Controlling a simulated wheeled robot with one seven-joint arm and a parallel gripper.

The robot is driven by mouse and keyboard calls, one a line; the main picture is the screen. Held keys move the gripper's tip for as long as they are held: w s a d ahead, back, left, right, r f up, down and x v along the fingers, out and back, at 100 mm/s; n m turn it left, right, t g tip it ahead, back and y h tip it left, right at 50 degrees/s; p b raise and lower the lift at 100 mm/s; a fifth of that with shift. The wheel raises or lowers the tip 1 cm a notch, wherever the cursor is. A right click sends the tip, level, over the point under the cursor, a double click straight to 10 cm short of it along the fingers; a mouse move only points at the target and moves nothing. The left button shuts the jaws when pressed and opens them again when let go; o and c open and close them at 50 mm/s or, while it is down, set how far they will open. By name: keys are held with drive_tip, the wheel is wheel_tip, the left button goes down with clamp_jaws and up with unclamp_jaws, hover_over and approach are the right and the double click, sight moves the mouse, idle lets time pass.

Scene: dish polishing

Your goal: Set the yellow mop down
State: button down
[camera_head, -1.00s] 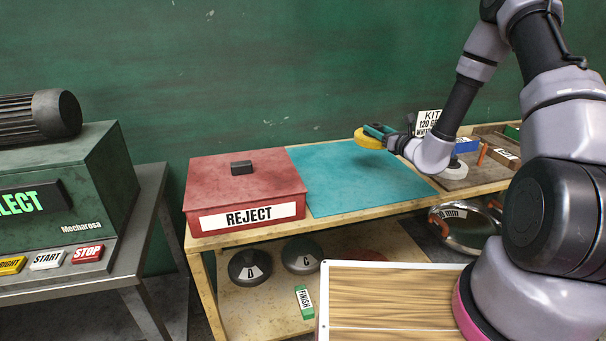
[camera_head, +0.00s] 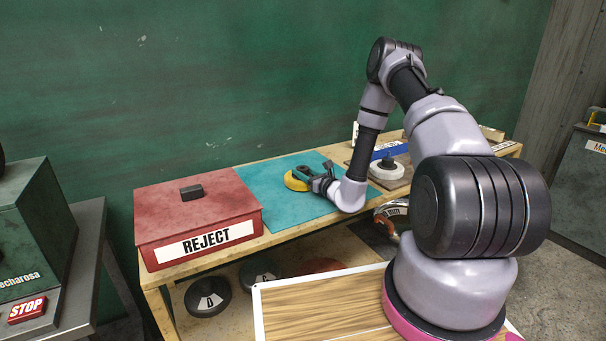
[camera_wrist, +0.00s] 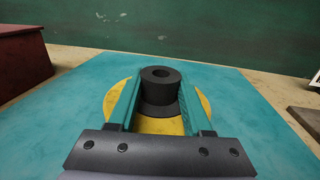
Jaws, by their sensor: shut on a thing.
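The yellow mop is a round yellow disc with a black hub, and in the head view (camera_head: 292,183) it is at the middle of the teal mat (camera_head: 262,197). In the wrist view the yellow mop (camera_wrist: 117,103) lies flat at the mat's surface, its black hub upright between my fingers. My gripper (camera_head: 312,177) is shut on the hub, with one green finger on each side in the wrist view (camera_wrist: 160,100). The fingers and gripper body hide part of the disc. I cannot tell whether the disc fully touches the mat.
The red REJECT box (camera_head: 198,220) stands left of the mat. A white disc with a black hub (camera_head: 387,169) and a blue block (camera_head: 390,150) are to the right. Dark discs (camera_head: 208,297) sit on the lower shelf. Bare mat surrounds the mop.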

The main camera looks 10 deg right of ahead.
drive_tip(key=shift+f, duration=0.2)
drive_tip(key=shift+f, duration=0.15)
drive_tip(key=shift+c, duration=1.6)
unclamp_jaws()
